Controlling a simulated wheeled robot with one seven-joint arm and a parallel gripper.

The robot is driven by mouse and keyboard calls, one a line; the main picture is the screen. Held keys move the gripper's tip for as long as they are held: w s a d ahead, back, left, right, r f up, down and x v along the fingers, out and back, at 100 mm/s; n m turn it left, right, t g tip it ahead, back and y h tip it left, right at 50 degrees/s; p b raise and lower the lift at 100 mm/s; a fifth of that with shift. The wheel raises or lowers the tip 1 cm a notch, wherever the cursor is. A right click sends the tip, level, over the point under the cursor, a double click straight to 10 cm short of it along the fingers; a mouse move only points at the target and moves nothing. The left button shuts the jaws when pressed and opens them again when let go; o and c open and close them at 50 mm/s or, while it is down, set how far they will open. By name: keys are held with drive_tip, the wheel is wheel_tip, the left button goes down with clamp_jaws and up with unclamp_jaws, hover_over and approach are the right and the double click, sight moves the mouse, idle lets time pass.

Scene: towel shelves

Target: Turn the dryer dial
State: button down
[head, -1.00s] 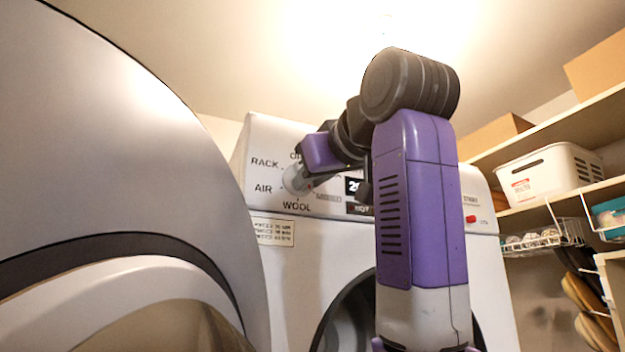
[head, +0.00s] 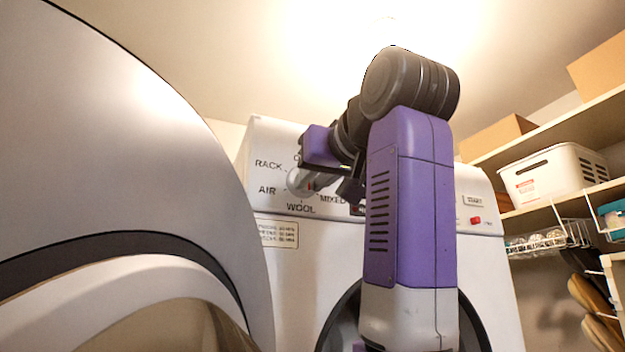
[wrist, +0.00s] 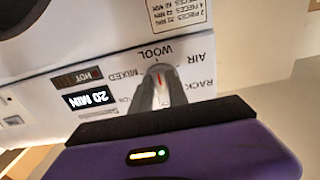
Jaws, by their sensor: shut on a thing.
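The dryer dial (wrist: 156,72) is a pale knob with a red pointer line, on the dryer's control panel. In the wrist view the red line points towards the WOOL label. My gripper (wrist: 160,86) is shut on the dial, one finger on each side of it. In the head view my gripper (head: 306,181) reaches the dial at the panel's left, among the RACK, AIR, WOOL and MIXED labels. The fingers hide part of the dial there. The white dryer (head: 283,275) stands behind my arm.
A display (wrist: 91,98) reading 20 MIN sits beside the dial. A red button (head: 475,220) is at the panel's right. A large rounded grey machine (head: 110,170) fills the left of the head view. Shelves with a white basket (head: 553,174) stand at right.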

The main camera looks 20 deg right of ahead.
drive_tip(key=shift+f, duration=0.2)
drive_tip(key=c, duration=1.3)
unclamp_jaws()
drive_tip(key=shift+r, duration=0.1)
drive_tip(key=s+b, duration=0.2)
drive_tip(key=s, duration=0.6)
drive_tip(key=shift+b, duration=0.4)
drive_tip(key=shift+w, duration=0.1)
